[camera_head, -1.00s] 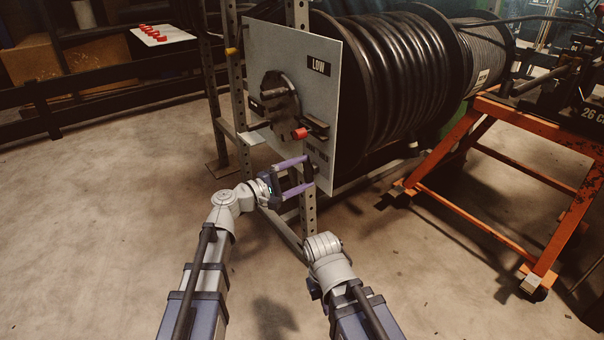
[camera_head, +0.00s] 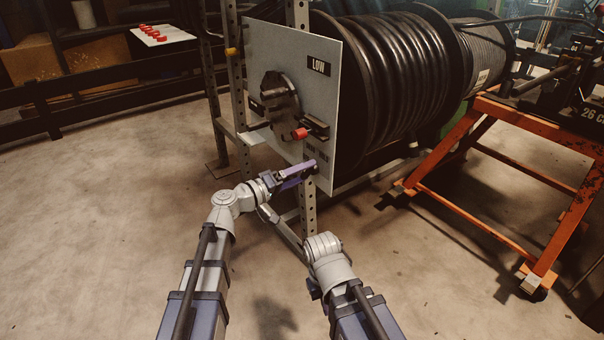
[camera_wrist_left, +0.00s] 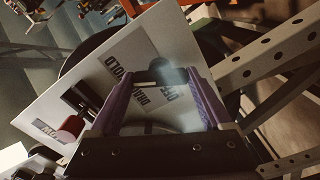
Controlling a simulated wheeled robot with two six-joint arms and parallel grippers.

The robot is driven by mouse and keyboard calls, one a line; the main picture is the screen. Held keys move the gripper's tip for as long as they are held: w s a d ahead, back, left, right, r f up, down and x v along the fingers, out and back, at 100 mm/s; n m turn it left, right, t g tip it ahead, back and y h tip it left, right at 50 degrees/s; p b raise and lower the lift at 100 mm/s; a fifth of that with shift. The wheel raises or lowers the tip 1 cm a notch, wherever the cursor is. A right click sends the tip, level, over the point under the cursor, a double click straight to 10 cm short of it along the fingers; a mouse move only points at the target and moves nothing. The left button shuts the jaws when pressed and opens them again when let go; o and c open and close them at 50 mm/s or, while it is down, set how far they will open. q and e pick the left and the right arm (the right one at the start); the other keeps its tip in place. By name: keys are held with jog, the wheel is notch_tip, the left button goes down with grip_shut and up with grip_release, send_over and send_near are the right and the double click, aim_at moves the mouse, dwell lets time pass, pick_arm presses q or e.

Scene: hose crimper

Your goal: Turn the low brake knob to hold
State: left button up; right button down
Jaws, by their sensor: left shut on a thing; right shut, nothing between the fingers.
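The low brake knob (camera_wrist_left: 162,76) is a small dark knob low on the grey panel (camera_head: 262,50), under the LOW label. My left gripper (camera_head: 308,168) is at the panel's lower edge. In the left wrist view its two purple fingers (camera_wrist_left: 162,82) are on either side of the knob, shut on it. White-and-dark lettering (camera_wrist_left: 125,65) lies beside the knob, seen tilted; part reads like HOLD. The knob's pointer direction cannot be made out. My right arm's wrist shows at lower middle; its fingers are not visible.
A red-ended lever (camera_head: 300,134) and a dark round hub (camera_head: 280,98) sit on the panel above the left gripper. A large black hose reel (camera_head: 390,80) stands behind the panel. An orange stand (camera_head: 480,140) is at the right. The floor at the left is clear.

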pick_arm(q)
jog(key=shift+m, duration=0.4)
jog(key=o, duration=1.2)
jog(key=shift+c, duration=0.2)
jog(key=v, duration=0.8)
jog(key=shift+d+f, duration=0.1)
